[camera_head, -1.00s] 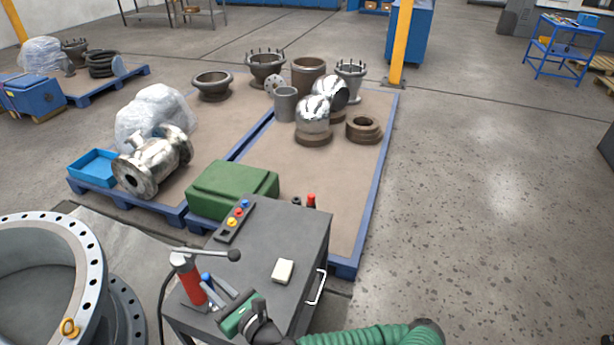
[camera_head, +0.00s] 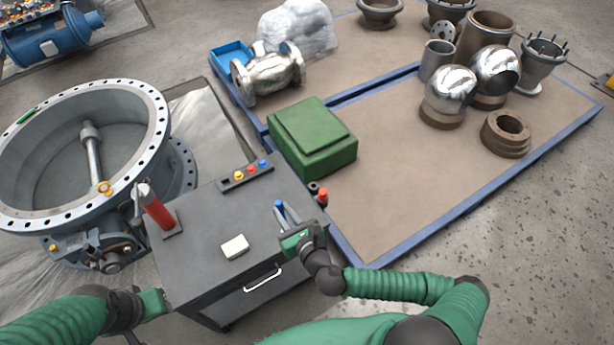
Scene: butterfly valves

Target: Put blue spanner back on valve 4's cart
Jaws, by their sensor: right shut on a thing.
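My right gripper (camera_head: 298,240) is shut on the blue spanner (camera_head: 279,207), whose blue end and grey shank stick out beyond the jaws. The spanner is over the right edge of the dark grey cart (camera_head: 205,262); I cannot tell whether it touches the top. No valve number is readable on the cart. My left gripper (camera_head: 152,303) is low at the left, in front of the cart's left side. Its jaws are too unclear to read. The large flanged valve (camera_head: 92,190) stands left of the cart.
On the cart are a red hand pump (camera_head: 156,212), a pale block (camera_head: 235,246) and a button strip (camera_head: 246,177). A green case (camera_head: 312,140) sits behind, on a pallet (camera_head: 385,165) with pipe parts. Bare floor lies at the right.

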